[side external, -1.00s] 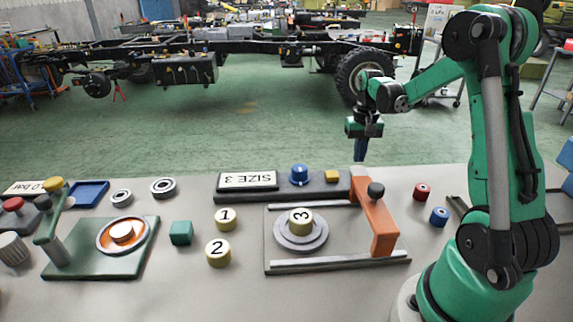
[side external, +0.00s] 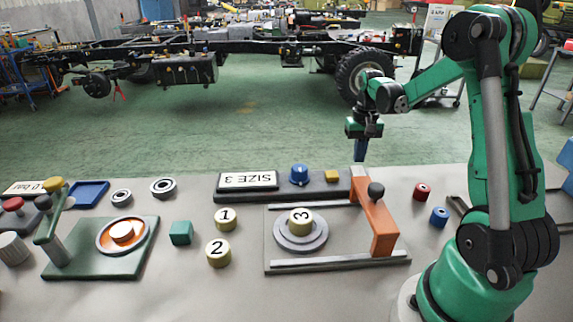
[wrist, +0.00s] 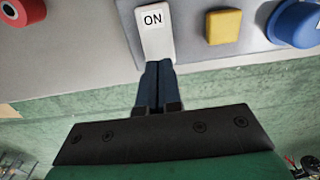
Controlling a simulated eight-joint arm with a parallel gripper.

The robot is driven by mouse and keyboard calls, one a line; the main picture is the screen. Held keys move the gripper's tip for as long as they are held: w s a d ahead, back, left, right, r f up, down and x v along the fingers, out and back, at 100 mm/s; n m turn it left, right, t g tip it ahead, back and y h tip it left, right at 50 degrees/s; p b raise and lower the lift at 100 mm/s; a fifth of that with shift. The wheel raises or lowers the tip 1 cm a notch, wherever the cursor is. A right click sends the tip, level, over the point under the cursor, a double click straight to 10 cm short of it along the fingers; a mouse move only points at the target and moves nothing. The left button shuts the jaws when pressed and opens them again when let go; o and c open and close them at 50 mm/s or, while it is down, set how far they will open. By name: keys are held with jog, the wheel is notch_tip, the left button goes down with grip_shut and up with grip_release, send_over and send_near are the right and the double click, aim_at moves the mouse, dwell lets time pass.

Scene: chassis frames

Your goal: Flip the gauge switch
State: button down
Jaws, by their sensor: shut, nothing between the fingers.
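The gauge switch (wrist: 155,40) is a white rocker marked "ON" in the wrist view. It sits at the end of the grey gauge panel (side external: 322,187). My gripper (wrist: 157,66) is shut and empty, with its dark blue fingertips at the near end of the rocker. They look to be touching it or very close; I cannot tell which. In the side view my gripper (side external: 361,158) points down at the panel's right end, behind the orange gantry, and the switch is mostly hidden there.
A blue knob (side external: 299,175) and a yellow button (side external: 331,176) are on the same panel beside the switch. The orange gantry (side external: 375,215) with a dark knob stands in front of my gripper. Red (side external: 422,191) and blue (side external: 439,216) rings lie to the right.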

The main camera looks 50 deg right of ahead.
jog(key=shift+f, duration=1.15)
dwell(0.4)
jog(key=shift+r, duration=3.55)
jog(key=s+a+r+n+t, duration=0.1)
jog(key=a+n+t, duration=0.2)
jog(key=a, duration=0.9)
jog(key=s+a+r+n+t, duration=0.1)
jog(key=a+n+t, duration=0.3)
jog(key=a, duration=0.8)
jog(key=shift+r+n, duration=0.7)
jog(key=shift+n, duration=0.3)
